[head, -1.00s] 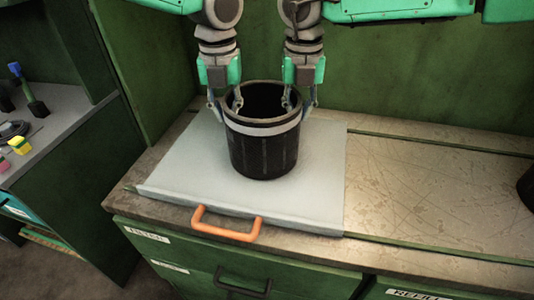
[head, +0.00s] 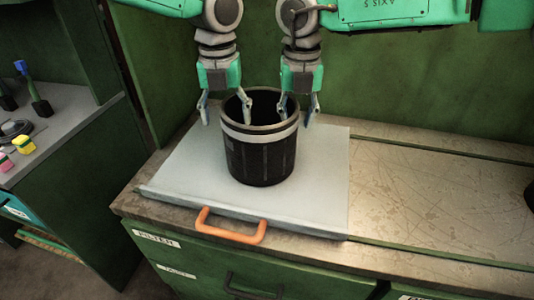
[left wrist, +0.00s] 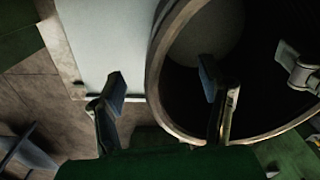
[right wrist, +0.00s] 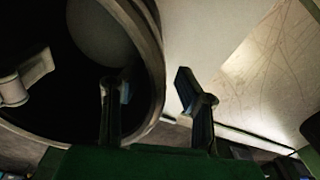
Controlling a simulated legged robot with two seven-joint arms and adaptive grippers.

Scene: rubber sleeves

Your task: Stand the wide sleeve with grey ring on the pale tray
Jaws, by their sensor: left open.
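The wide black sleeve with a grey ring (head: 262,155) stands upright on the pale tray (head: 185,175). Its open top faces up, and the ring runs just below the rim. My left gripper (head: 224,108) is open at the sleeve's left rim, one finger over the opening and one outside, as the left wrist view (left wrist: 161,84) shows. My right gripper (head: 298,107) is open at the right rim, also one finger inside and one outside. The right wrist view (right wrist: 146,88) shows a gap between its fingers and the wall.
Bare scratched worktop (head: 430,195) lies to the right, with a dark object (head: 530,197) at the far right edge. A green wall stands behind. A side shelf (head: 60,120) at left holds small tools and coloured blocks.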

